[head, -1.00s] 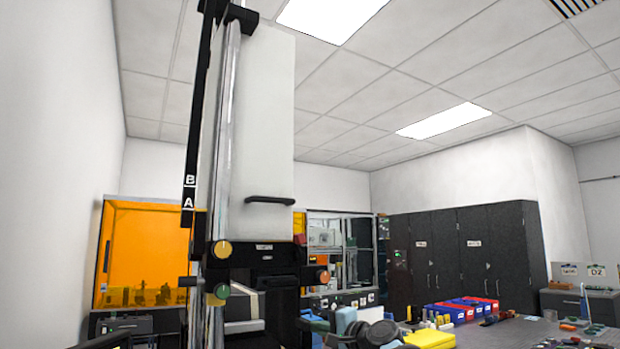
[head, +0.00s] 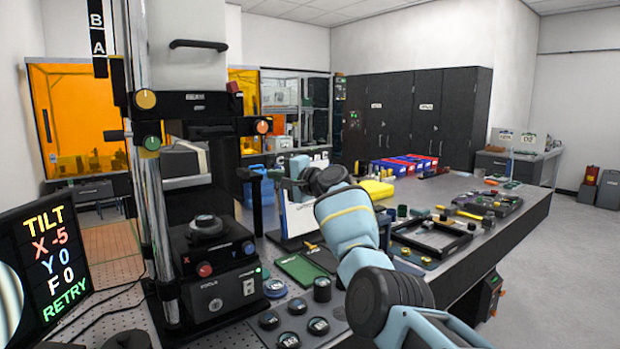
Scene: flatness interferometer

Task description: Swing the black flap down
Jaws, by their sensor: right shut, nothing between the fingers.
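The interferometer stands at left, with a white upper housing (head: 187,70) on a metal column (head: 147,180). A black front section (head: 200,104) sits under the housing. I cannot tell for sure which black part is the flap. Below it is a black base unit (head: 218,262) with a round black stage (head: 206,227) on top. My right gripper (head: 284,183) is shut and empty, small and partly hidden by its own wrist, in front of the bench and right of the instrument; it does not appear to touch the black section. My left gripper is out of view.
A screen (head: 60,262) at lower left reads TILT, X -5, Y 0, F 0, RETRY. Round black pieces (head: 287,339) and a green tray (head: 302,270) lie near the base. The bench (head: 505,235) holds tools, a black frame (head: 432,240) and coloured bins.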

